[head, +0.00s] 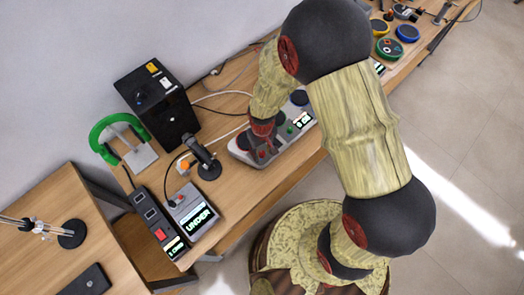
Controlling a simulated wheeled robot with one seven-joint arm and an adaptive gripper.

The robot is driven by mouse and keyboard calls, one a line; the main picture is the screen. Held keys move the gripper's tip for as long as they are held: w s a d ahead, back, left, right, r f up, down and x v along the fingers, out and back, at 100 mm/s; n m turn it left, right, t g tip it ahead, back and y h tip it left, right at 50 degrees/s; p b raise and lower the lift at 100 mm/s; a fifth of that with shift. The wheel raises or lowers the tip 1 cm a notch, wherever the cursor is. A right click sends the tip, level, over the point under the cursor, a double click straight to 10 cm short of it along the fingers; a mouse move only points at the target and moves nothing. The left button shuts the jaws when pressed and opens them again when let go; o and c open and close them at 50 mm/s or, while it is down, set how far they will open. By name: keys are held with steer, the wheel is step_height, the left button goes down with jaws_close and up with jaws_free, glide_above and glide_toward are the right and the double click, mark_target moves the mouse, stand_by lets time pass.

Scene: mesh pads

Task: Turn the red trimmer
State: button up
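My gripper (262,148) is down at the left end of a grey control panel (240,154), seen from above and partly behind my arm. Its fingers are small and dark with reddish parts, so I cannot tell whether they are open or shut or touching anything. A red trimmer is not clearly visible; a red patch under the gripper could be part of the panel or of the gripper. The panel also carries a green button (290,128), a dark round knob (299,97) and a lit display (303,119).
Left of the panel stand a black microphone (203,155), a grey box with a display reading "UNDER" (199,214), a power strip (158,222), green headphones on a stand (118,130) and a black case (160,100). Round coloured pads (389,47) lie at the far right.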

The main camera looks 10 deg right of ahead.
steer(key=shift+f, duration=0.1)
steer(key=shift+c, duration=1)
steer(key=c, duration=0.7)
jaws_close()
